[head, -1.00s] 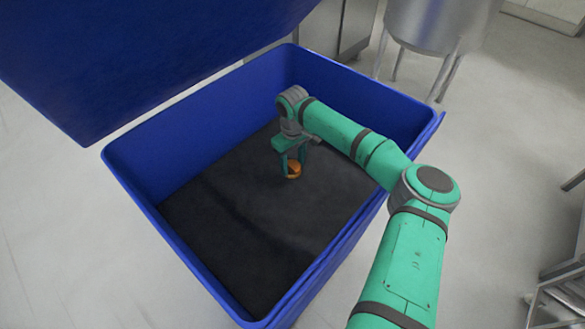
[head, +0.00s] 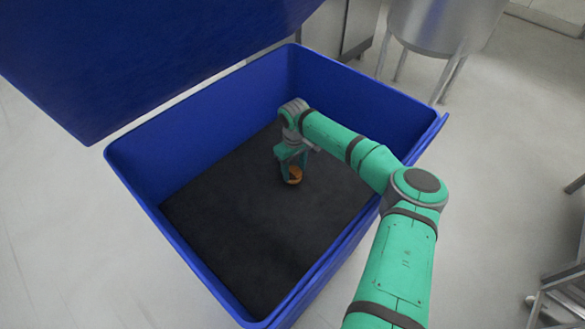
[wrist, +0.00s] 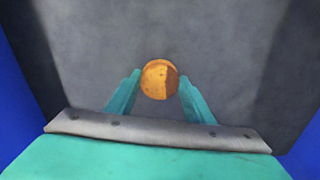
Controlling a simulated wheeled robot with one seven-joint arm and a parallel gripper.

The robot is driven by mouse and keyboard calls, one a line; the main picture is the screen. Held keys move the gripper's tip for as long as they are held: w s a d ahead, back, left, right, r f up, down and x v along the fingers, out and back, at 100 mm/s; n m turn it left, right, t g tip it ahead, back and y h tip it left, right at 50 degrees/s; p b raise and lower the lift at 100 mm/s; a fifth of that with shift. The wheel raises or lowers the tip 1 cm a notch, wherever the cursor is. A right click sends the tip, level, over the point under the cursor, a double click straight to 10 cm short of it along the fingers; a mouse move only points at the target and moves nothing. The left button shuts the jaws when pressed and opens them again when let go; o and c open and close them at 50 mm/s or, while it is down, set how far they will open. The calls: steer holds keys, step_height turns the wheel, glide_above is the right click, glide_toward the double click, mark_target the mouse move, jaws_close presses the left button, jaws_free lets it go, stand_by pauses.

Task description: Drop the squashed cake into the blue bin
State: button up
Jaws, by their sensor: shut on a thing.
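The squashed cake (head: 295,175) is a small round orange-brown piece with a darker side. My gripper (head: 291,172) is shut on it and points down inside the blue bin (head: 365,93). The wrist view also shows the cake (wrist: 159,79) between the tips of my two green fingers (wrist: 158,88). The bin is open, with a dark floor (head: 245,235) below the cake. I cannot tell how far the cake is above that floor.
The bin's blue lid (head: 150,50) stands raised at the back left. A steel vessel on legs (head: 445,25) stands behind the bin at the right. Metal framework (head: 560,300) shows at the lower right. The bin floor around my gripper looks bare.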

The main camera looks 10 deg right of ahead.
mark_target(295, 173)
steer(key=shift+s+d+f, duration=0.1)
steer(key=shift+d+f, duration=0.1)
steer(key=shift+f, duration=0.1)
steer(key=o, duration=0.7)
steer(key=shift+a, duration=0.1)
steer(key=shift+r, duration=0.1)
steer(key=shift+r, duration=0.55)
step_height(295, 173, up, 12)
